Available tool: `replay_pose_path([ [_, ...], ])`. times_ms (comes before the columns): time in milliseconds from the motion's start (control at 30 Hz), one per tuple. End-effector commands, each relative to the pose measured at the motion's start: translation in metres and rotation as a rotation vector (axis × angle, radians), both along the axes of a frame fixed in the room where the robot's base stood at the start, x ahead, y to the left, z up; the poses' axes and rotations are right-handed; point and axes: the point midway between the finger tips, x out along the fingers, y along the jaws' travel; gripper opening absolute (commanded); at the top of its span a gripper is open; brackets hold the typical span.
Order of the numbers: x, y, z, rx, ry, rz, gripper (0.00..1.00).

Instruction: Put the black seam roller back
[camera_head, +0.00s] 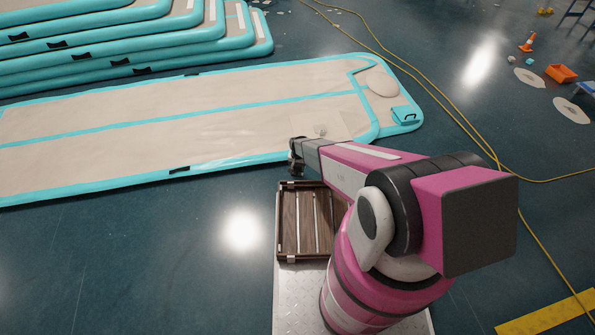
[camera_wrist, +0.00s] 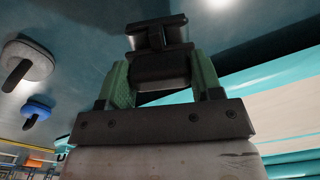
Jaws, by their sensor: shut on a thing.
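The black seam roller (camera_wrist: 158,38) sits between the green fingers of my gripper (camera_wrist: 161,72) in the wrist view, its dark body sticking out past the fingertips. My gripper is shut on it. In the head view my gripper (camera_head: 296,160) is a small dark shape at the end of my pink arm, beside the near edge of the long inflatable track (camera_head: 150,135) and above the far left corner of a wooden slatted tray (camera_head: 281,225). The roller cannot be made out clearly in the head view.
A grey rounded thing with a dark handle (camera_wrist: 27,66) and a blue one (camera_wrist: 37,108) show at the left in the wrist view. Stacked tracks (camera_head: 130,50) fill the back left. An orange crate (camera_head: 562,74) and cone (camera_head: 528,42) stand far right. Yellow cable (camera_head: 440,105) crosses the floor.

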Motion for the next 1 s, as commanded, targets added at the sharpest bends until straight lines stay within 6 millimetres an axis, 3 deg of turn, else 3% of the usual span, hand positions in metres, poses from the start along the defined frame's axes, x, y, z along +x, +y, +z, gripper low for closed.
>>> replay_pose_path([
  [200,0.001,0.001,-0.030,0.000,0.000,0.000,0.37],
  [600,0.000,0.000,-0.035,0.000,0.000,0.000,0.37],
  [633,0.000,0.000,-0.036,0.000,0.000,0.000,0.63],
  [700,0.000,0.000,-0.035,0.000,0.000,0.000,0.85],
  [1000,0.000,0.000,-0.034,0.000,0.000,0.000,0.85],
])
